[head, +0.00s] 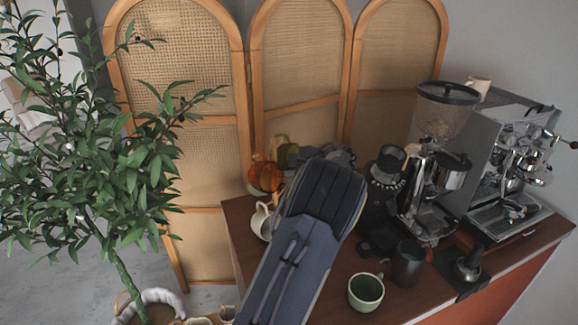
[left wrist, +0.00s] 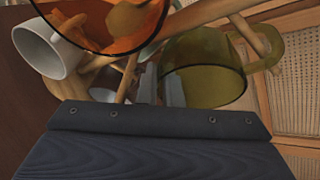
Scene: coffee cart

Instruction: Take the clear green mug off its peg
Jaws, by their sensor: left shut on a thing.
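The clear green mug (left wrist: 205,62) hangs mouth toward the left wrist camera, its handle at the right by a wooden peg (left wrist: 247,32). I cannot tell whether the handle is still around the peg. In the head view the mug (head: 284,150) shows only in part behind my left arm. My left gripper (left wrist: 160,88) is shut on the green mug at the left side of its rim; one finger shows through the clear wall. In the head view the fingertips are hidden behind the wrist. My right gripper is not in view.
A clear orange mug (left wrist: 110,22) and a white mug (left wrist: 48,48) hang close on the left. On the wooden counter (head: 335,282) stand a pale green cup (head: 366,292), a dark pitcher (head: 407,263), a grinder (head: 440,125) and an espresso machine (head: 500,165). A folding screen (head: 300,60) stands behind.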

